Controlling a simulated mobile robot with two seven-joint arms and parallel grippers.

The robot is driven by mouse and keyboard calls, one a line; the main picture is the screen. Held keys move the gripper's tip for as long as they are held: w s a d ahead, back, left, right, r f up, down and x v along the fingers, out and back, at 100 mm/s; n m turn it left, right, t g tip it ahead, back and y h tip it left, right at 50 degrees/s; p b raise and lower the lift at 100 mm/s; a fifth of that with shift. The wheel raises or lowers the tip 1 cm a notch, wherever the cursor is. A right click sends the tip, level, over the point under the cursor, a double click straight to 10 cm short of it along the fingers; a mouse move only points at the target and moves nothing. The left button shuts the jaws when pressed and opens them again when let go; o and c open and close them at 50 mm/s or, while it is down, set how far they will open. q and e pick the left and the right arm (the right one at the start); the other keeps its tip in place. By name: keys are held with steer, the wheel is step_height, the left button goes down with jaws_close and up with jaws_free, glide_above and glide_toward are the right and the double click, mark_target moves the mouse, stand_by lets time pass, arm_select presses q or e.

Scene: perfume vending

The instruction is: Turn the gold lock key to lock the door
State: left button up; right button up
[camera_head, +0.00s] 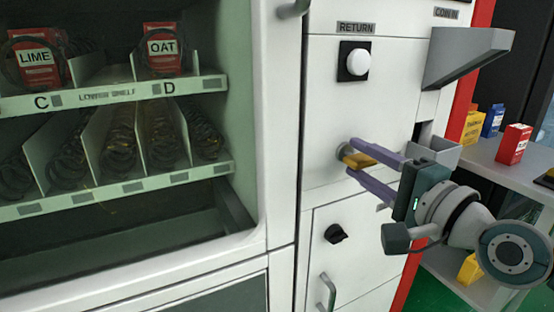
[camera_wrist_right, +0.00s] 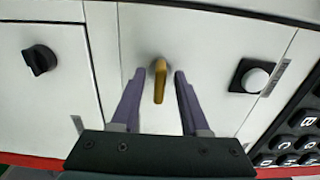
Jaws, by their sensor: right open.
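The gold lock key (camera_head: 360,160) sticks out from the white front panel of the machine, below the RETURN button. In the right wrist view the key (camera_wrist_right: 160,82) shows as a gold bar, its long side running nearly up and down the picture. My right gripper (camera_head: 352,158) is open, its two purple fingers on either side of the key. In the right wrist view there is a gap between each finger of the gripper (camera_wrist_right: 158,75) and the key. My left gripper is not in view.
The white RETURN button (camera_head: 358,62) is above the key. A black knob (camera_head: 335,233) and a door handle (camera_head: 326,292) are below it. A grey coin chute (camera_head: 465,55) juts out at upper right. A shelf with small boxes (camera_head: 512,145) stands to the right.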

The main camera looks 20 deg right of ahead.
steer(key=shift+w, duration=0.3)
jaws_close()
stand_by(0.5)
